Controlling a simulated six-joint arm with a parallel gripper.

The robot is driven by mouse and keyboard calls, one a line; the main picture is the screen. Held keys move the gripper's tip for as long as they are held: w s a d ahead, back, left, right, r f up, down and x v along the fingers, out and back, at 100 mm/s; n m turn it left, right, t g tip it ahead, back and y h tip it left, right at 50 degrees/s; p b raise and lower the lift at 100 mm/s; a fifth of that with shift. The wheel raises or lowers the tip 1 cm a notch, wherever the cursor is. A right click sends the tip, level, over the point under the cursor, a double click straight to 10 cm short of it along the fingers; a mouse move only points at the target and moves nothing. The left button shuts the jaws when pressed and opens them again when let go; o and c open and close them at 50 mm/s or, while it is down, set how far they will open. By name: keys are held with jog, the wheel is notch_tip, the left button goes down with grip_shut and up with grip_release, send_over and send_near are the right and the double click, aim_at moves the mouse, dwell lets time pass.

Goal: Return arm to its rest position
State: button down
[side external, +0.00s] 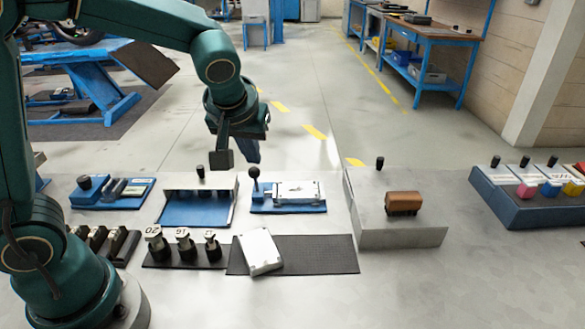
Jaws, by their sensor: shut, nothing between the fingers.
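My gripper (236,155) hangs from the green arm, pointing down, near the middle left of the side external view. It appears above and behind the blue plate with the bent metal sheet (190,208) and the blue fixture (288,209). Two dark fingers show, and nothing is seen held in them. The gap between the fingertips is hard to judge from this angle. The fingertips look apart from everything on the bench.
A white box (260,251) lies tilted on a black mat (315,254). Black knobbed weights (186,245) stand left of it. A brown block (403,203) sits on a grey metal box (400,236). A blue bin (520,205) with coloured blocks stands at right. Bench between them is clear.

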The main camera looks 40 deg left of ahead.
jog(key=shift+s+d+r, duration=0.1)
jog(key=shift+s+d, duration=0.3)
jog(key=shift+s, duration=0.15)
